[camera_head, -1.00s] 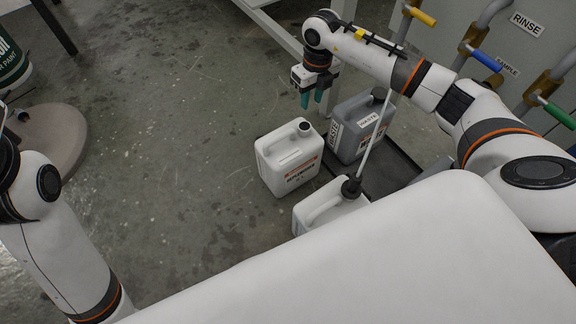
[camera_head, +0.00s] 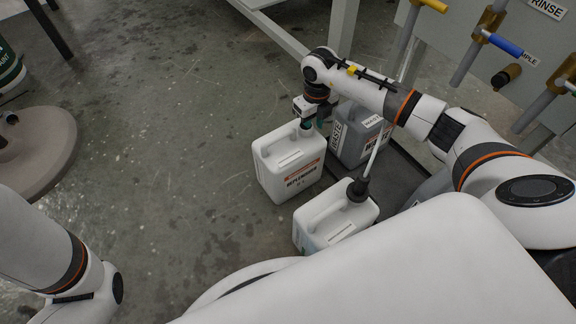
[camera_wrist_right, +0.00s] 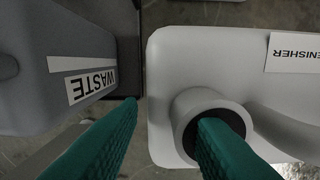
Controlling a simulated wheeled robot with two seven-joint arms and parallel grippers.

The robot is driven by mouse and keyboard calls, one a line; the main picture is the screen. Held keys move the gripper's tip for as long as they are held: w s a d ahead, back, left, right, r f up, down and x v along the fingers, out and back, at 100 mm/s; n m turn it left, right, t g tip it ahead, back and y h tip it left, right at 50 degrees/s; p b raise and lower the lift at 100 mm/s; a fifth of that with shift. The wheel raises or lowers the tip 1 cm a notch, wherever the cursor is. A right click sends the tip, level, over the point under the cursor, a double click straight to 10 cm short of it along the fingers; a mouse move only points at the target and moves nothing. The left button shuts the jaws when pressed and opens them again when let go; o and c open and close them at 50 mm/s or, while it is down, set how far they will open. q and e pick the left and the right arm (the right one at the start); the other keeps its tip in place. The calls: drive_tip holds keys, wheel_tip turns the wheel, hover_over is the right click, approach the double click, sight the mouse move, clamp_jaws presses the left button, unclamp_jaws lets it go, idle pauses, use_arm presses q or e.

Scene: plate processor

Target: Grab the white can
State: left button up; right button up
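A white can (camera_head: 285,178) with a "REPLENISHER" label stands upright on the floor in the head view. My right gripper (camera_head: 309,122) is at its top, by the cap, pointing down. In the right wrist view the white can (camera_wrist_right: 205,65) fills the right side. The green fingers of my right gripper (camera_wrist_right: 168,115) are apart with nothing held between them. One finger overlaps the can's dark round cap or opening; I cannot tell if it touches. The other finger is on the grey can's side. My left arm shows at the lower left, but its gripper is out of view.
A grey "WASTE" can (camera_head: 359,138) stands close behind the white one, on a dark tray (camera_head: 398,178). A second white can (camera_head: 334,222) with a black cap and a tube stands nearer. A panel (camera_head: 470,60) with pipes is at right. Open floor lies left.

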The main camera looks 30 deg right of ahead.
clamp_jaws()
idle(0.4)
